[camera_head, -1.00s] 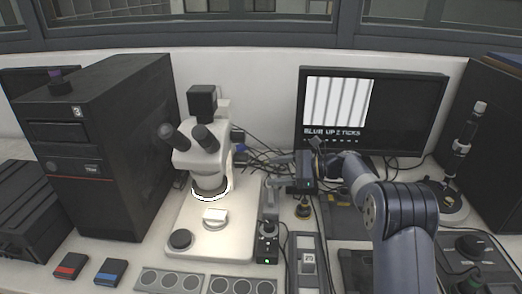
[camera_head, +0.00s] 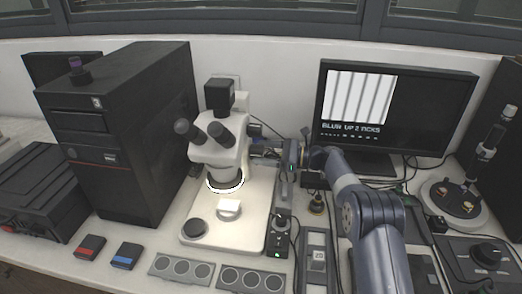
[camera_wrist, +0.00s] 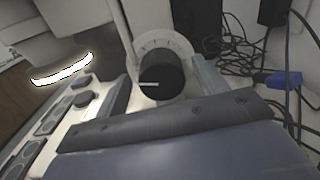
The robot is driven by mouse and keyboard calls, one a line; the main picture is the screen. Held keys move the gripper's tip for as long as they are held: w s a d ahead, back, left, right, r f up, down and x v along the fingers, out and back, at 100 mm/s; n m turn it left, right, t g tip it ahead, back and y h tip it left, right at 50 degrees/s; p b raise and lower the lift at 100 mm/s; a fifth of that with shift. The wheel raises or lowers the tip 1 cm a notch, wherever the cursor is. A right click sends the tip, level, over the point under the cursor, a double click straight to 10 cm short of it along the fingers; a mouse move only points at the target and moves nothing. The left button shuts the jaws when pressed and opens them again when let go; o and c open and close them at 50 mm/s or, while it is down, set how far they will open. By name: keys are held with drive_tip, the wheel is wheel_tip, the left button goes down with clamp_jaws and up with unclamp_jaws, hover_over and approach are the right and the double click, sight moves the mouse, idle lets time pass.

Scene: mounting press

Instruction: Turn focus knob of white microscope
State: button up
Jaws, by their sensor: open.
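The white microscope (camera_head: 221,155) stands upright on its pale base, with black eyepieces and a lit ring under its head. Its focus knob (camera_wrist: 162,75) is black with a white mark pointing left, in front of a pale graduated dial, in the wrist view. My gripper (camera_head: 262,152) is at the right side of the microscope column in the head view. In the wrist view its fingers are open, one on each side of the knob. Whether they touch it I cannot tell. In the head view the gripper hides the knob.
The monitor (camera_head: 395,108) shows a striped picture and text that seems to read "BLUR UP 2 TICKS". A black tower (camera_head: 125,130) stands left of the microscope. Loose cables (camera_wrist: 240,50) lie behind the knob. A small control box (camera_head: 279,235) stands right of the microscope base.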

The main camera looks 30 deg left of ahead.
drive_tip(key=shift+s+a, duration=0.2)
drive_tip(key=shift+a, duration=0.45)
drive_tip(key=shift+c, duration=0.6)
drive_tip(key=c, duration=0.9)
drive_tip(key=shift+r+m+p, duration=0.1)
drive_tip(key=shift+m+p, duration=0.5)
drive_tip(key=shift+p, duration=0.05)
drive_tip(key=shift+w+m, duration=0.1)
drive_tip(key=shift+m, duration=0.5)
drive_tip(key=o, duration=1)
